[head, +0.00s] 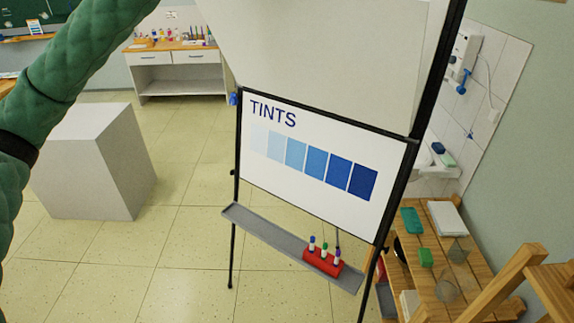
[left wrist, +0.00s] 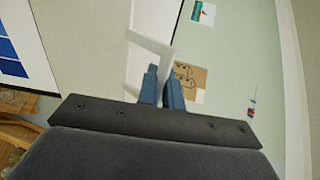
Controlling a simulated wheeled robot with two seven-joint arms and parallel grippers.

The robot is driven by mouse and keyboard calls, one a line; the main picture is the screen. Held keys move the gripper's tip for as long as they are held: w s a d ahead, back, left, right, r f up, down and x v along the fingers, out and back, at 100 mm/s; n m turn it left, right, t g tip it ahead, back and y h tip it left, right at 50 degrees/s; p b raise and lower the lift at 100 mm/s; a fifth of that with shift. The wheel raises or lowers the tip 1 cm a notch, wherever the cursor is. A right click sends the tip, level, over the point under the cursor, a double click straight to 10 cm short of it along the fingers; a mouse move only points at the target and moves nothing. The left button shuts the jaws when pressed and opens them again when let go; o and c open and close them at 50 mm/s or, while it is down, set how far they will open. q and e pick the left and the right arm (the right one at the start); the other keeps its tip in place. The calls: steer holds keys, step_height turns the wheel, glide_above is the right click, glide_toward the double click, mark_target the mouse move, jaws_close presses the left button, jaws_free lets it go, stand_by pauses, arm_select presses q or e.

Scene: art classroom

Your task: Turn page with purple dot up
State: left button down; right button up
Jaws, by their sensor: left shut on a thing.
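The flip chart stands in the head view with a page headed TINTS (head: 310,150) facing me, showing blue squares from pale to dark. A blank white page (head: 320,50) hangs raised over its top part and runs out of the top of the view. My left arm rises along the left edge of the head view, and its hand is out of that frame. No purple dot shows. My right gripper is not in view.
The easel's grey tray (head: 265,235) holds a red marker holder (head: 324,262). A wooden shelf with supplies (head: 445,250) stands close on the right. A grey block (head: 95,165) stands on the left. The floor between block and easel is clear.

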arm_select(q)
steer(key=shift+r, duration=0.1)
steer(key=w+d+r, duration=0.3)
steer(key=w+d, duration=0.1)
steer(key=w, duration=0.3)
steer(key=shift+w+d, duration=0.25)
steer(key=shift+d, duration=0.15)
stand_by(0.5)
steer(key=shift+r, duration=0.1)
steer(key=w+d+r, duration=0.1)
steer(key=w+d, duration=0.4)
steer(key=w, duration=0.3)
stand_by(0.8)
steer(key=shift+d+r, duration=0.1)
steer(key=shift+r+x, duration=0.15)
steer(key=shift+x, duration=1.4)
steer(key=shift+r+x, duration=0.2)
steer(key=shift+x, duration=1.3)
steer(key=shift+r+x, duration=0.15)
steer(key=shift+x, duration=1.4)
